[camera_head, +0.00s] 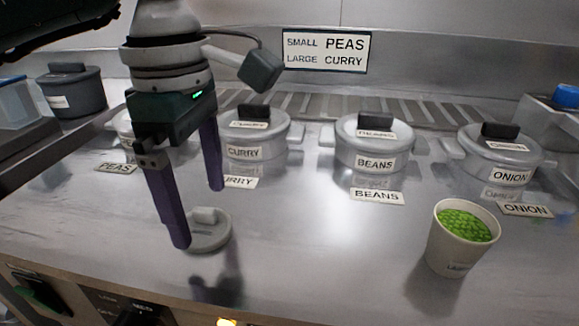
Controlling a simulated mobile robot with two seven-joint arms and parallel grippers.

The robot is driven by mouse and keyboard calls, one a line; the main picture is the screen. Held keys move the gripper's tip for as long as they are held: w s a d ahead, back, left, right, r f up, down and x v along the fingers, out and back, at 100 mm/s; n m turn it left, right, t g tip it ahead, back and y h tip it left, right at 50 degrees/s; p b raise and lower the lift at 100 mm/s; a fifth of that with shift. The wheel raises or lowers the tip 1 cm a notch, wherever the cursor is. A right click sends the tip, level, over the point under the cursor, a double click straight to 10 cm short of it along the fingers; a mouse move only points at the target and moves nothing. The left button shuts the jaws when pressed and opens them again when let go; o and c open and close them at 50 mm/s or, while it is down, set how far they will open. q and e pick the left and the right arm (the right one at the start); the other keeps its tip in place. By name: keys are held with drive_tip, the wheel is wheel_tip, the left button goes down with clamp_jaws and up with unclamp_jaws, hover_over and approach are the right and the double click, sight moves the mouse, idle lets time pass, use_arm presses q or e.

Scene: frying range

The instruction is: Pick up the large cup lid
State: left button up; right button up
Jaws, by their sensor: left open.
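The cup lid (212,237), a light grey disc with a raised tab, lies flat on the steel counter left of centre. My left gripper (199,217) points down over it with two purple fingers spread apart. One finger covers the lid's left edge; the other ends above and behind it. The fingers hold nothing, and I cannot tell whether they touch the lid. A pale cup (458,245) filled with green peas stands uncovered at the right; the writing on it is too small to read. My right gripper is not in view.
Lidded pots marked curry (254,137), beans (373,149) and onion (500,155) stand behind, with name cards before them. Another pot behind my gripper is mostly hidden. A sign (326,50) reads small peas, large curry. The counter between lid and cup is clear.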

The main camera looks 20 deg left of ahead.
use_arm(q)
drive_tip(key=shift+f, duration=0.95)
drive_tip(key=shift+c, duration=0.2)
clamp_jaws()
